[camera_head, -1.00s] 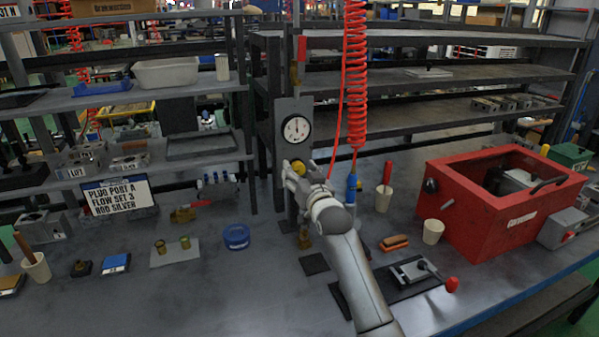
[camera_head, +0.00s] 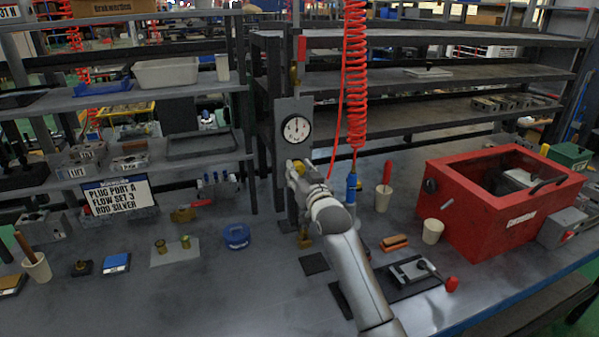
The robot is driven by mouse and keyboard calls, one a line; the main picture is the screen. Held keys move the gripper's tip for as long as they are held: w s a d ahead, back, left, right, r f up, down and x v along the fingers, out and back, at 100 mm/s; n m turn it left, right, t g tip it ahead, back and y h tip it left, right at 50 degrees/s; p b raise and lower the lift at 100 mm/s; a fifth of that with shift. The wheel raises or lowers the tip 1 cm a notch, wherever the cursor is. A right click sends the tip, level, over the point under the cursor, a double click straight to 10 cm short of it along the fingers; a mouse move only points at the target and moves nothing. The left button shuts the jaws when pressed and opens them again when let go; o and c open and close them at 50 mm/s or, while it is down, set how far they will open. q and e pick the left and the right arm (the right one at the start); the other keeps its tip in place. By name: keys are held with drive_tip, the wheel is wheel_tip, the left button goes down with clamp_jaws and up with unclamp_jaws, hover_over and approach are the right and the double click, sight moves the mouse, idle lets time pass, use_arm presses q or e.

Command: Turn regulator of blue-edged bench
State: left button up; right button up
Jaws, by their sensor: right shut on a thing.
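The bench (camera_head: 280,285) has a dark grey top and a blue front edge. The regulator stands against the shelf post on a grey panel, with a round white-faced gauge (camera_head: 297,129) at its top. A yellow knob (camera_head: 299,171) sits below the gauge. My right gripper (camera_head: 296,172) is at the knob and shut on it. The fingers and wrist hide part of the knob and the regulator body behind. My left gripper is not in view.
A red coiled hose (camera_head: 356,80) hangs just right of my right wrist, by a blue fitting (camera_head: 351,187). A red box (camera_head: 500,205) stands at the right. A sign (camera_head: 117,197), a blue round container (camera_head: 236,236) and a cup (camera_head: 433,231) are also on the bench.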

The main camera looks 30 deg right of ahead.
drive_tip(key=n+p, duration=0.1)
drive_tip(key=n, duration=0.1)
drive_tip(key=shift+d+r+n, duration=0.1)
drive_tip(key=shift+n, duration=0.3)
drive_tip(key=n+p, duration=0.1)
drive_tip(key=n, duration=0.1)
drive_tip(key=shift+n+p, duration=0.3)
drive_tip(key=shift+n, duration=0.1)
drive_tip(key=n+p, duration=0.2)
drive_tip(key=n, duration=0.8)
drive_tip(key=shift+p, duration=0.35)
drive_tip(key=n, duration=0.3)
drive_tip(key=shift+d+n+y+p, duration=0.1)
drive_tip(key=shift+n+y+p, duration=0.2)
drive_tip(key=shift+n+p, duration=0.1)
drive_tip(key=n+p, duration=0.1)
drive_tip(key=n, duration=0.3)
drive_tip(key=shift+r, duration=0.1)
drive_tip(key=shift+n+p, duration=0.4)
drive_tip(key=shift+n, duration=1.1)
